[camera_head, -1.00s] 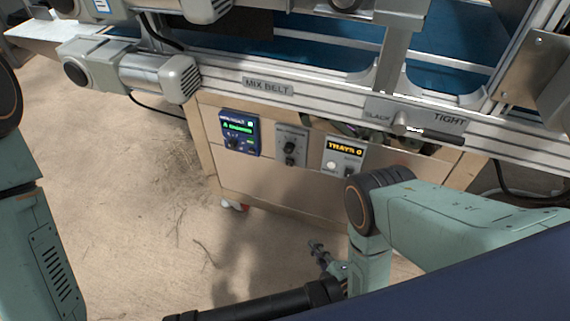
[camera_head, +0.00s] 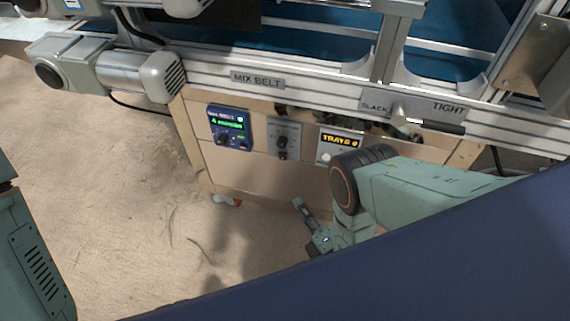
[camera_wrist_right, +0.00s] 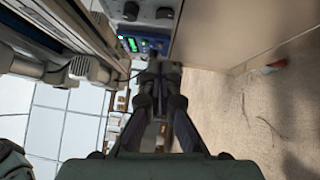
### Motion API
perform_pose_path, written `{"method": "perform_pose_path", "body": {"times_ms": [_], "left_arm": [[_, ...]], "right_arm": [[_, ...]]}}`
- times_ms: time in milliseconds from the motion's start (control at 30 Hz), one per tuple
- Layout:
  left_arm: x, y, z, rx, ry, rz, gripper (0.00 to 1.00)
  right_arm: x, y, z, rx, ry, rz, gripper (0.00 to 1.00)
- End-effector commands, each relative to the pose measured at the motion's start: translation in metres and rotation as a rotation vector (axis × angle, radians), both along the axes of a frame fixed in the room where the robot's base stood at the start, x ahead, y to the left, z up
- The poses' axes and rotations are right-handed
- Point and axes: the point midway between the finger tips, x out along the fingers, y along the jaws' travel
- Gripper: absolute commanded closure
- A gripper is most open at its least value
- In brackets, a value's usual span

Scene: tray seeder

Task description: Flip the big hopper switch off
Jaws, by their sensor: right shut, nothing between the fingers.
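I cannot pick out a switch marked big hopper in these views. A grey panel (camera_head: 284,139) with dark knobs or switches sits on the tan cabinet front, its lettering too small to read. My right gripper (camera_head: 298,204) is below that panel, in front of the cabinet, apart from it. In the right wrist view its fingers (camera_wrist_right: 160,70) are shut and empty, pointing toward the blue display unit (camera_wrist_right: 152,45), which lies beyond them. My left gripper is out of view; only part of the left arm shows at the left edge.
The blue display unit (camera_head: 229,130) is left of the grey panel; the TRAYS counter (camera_head: 340,145) is right, partly hidden by my right arm. The conveyor rail (camera_head: 310,95) with the SLACK/TIGHT slider (camera_head: 399,112) runs above. Sandy floor (camera_head: 130,215) is open at left.

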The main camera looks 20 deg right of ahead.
Motion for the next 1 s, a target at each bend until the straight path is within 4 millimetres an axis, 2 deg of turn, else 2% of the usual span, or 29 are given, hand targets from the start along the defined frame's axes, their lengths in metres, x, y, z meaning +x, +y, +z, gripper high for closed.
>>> {"method": "perform_pose_path", "body": {"times_ms": [267, 633, 1000], "left_arm": [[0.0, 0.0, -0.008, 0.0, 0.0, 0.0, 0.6], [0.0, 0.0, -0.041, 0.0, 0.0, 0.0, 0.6], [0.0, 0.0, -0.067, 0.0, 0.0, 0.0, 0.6]], "right_arm": [[0.008, 0.002, -0.002, 0.002, -0.001, 0.0, 1.0], [0.03, 0.006, -0.001, 0.002, -0.001, 0.001, 1.0], [0.097, 0.019, 0.007, 0.002, -0.005, 0.001, 1.0]]}}
